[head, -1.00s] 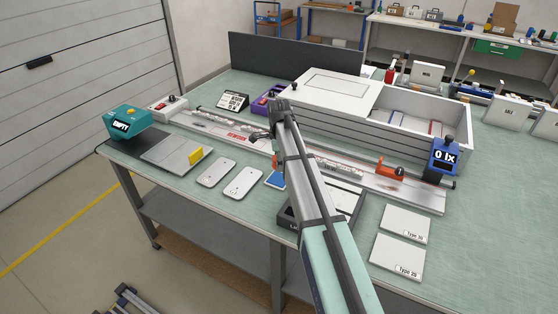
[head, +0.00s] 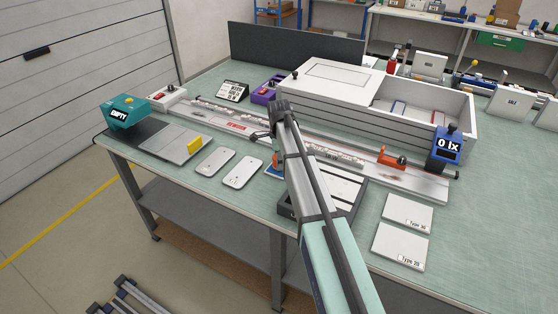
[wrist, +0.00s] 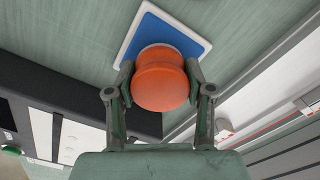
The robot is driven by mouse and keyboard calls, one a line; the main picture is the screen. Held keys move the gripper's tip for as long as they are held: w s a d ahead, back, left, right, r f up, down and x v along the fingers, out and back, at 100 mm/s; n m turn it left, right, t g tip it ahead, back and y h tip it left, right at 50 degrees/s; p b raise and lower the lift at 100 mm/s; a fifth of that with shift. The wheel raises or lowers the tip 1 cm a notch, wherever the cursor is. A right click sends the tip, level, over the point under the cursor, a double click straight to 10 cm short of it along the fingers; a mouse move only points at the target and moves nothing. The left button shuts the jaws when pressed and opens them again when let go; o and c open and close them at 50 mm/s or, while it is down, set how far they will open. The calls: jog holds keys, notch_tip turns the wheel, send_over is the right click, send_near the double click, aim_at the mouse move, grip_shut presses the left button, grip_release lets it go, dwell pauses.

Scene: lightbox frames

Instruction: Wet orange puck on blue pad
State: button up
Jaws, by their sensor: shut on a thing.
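The orange puck (wrist: 160,80) is between the two fingers of my gripper (wrist: 160,88), which is shut on it. In the wrist view the puck appears over the blue pad (wrist: 190,42), which has a white border. A grey rim shows along the puck's far edge. I cannot tell whether the puck touches the pad. In the head view a bit of the puck (head: 275,160) shows left of my arm, with a sliver of the blue pad (head: 271,173) below it. My arm hides the rest.
Two white plates (head: 235,170) lie left of the pad. A black-framed tray (head: 345,205) lies to its right. The teal EMPTY box (head: 126,112) stands at the far left.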

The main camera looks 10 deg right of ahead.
jog(key=shift+f, duration=0.55)
dwell(1.9)
jog(key=shift+r+p, duration=1.95)
jog(key=shift+r, duration=1.6)
